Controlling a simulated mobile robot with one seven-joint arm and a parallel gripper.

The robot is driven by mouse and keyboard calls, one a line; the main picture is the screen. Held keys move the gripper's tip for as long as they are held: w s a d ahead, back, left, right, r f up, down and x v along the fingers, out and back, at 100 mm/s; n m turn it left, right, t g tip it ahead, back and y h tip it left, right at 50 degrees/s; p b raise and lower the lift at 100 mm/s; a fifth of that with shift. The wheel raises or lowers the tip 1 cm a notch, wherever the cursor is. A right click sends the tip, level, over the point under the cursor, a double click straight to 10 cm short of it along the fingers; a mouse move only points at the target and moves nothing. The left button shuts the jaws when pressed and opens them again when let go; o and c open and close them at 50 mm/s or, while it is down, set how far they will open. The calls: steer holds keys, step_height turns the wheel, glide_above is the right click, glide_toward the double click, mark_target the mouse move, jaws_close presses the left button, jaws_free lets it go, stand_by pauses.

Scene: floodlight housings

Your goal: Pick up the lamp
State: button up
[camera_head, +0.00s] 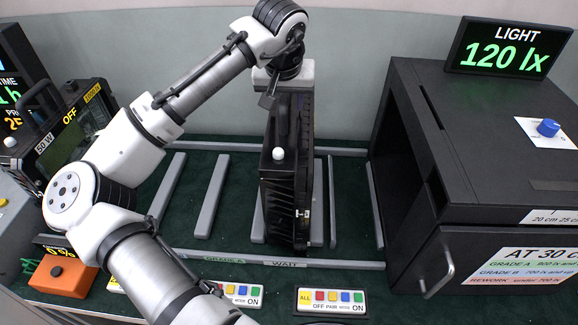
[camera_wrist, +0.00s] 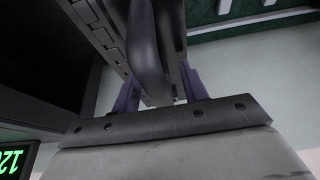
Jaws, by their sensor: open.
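The lamp is a black floodlight housing (camera_head: 275,200) with a finned side, standing upright on edge in the rack in the head view.
Grey rack rails (camera_head: 210,197) lie on the green mat, with empty slots left of the lamp. A large black test box (camera_head: 480,215) with a handle stands close on the right. A light display (camera_head: 508,48) sits on it. Switch panels (camera_head: 331,301) lie in front.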

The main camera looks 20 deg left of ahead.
steer(key=shift+f, duration=0.25)
stand_by(0.4)
jaws_close()
stand_by(1.2)
steer(key=shift+w+r, duration=0.1)
steer(key=shift+r, duration=0.05)
